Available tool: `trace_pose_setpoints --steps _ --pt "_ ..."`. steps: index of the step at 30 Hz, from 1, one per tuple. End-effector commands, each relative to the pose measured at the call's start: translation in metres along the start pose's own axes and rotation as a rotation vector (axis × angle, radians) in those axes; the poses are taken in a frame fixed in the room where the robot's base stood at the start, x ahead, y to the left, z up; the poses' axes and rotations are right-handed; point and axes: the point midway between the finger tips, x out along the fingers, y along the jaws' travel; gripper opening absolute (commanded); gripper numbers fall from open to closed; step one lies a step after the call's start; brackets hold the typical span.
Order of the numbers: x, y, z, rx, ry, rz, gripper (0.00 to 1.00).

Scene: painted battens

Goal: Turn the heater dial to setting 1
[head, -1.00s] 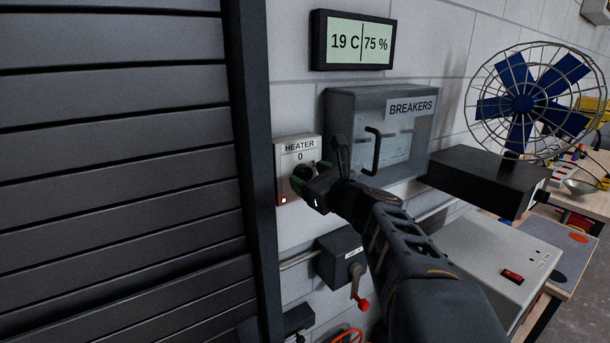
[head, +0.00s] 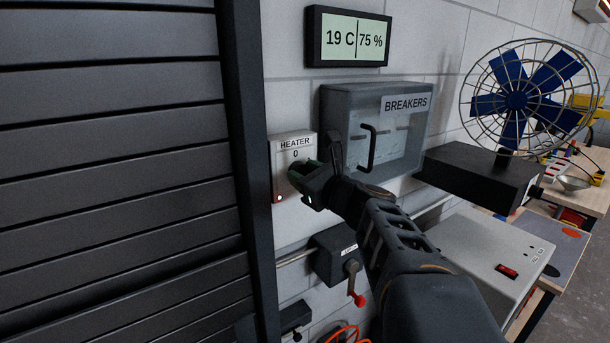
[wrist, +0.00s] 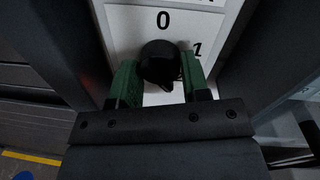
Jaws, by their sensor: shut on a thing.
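The heater panel (head: 282,183) is a pale plate on the wall, labelled HEATER with a 0 at the top and a small lit red light at its lower left. In the wrist view the panel (wrist: 122,28) shows a 0 above the dial and a 1 to its upper right. The black round dial (wrist: 160,62) sits between the green finger pads of my gripper (wrist: 160,82), which is shut on it. In the head view my gripper (head: 312,180) covers most of the dial. Which mark the dial points to is hard to tell.
The breaker box (head: 345,105) with its handle is close on the right. A lever switch box (head: 335,258) with a red-tipped lever is below. A dark slatted shutter (head: 110,150) stands on the left. A display (head: 348,38) hangs above; a fan (head: 520,100) is farther right.

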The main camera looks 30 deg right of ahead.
Motion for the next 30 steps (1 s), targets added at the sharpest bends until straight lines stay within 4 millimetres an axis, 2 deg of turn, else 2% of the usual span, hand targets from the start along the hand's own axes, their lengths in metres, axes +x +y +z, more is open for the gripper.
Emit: trace_pose_setpoints --steps 8,30 --pt "-0.0002 0.0013 -0.0051 -0.128 0.01 0.001 0.19" --pt "0.0002 0.0016 -0.0048 -0.81 0.066 0.014 0.19"
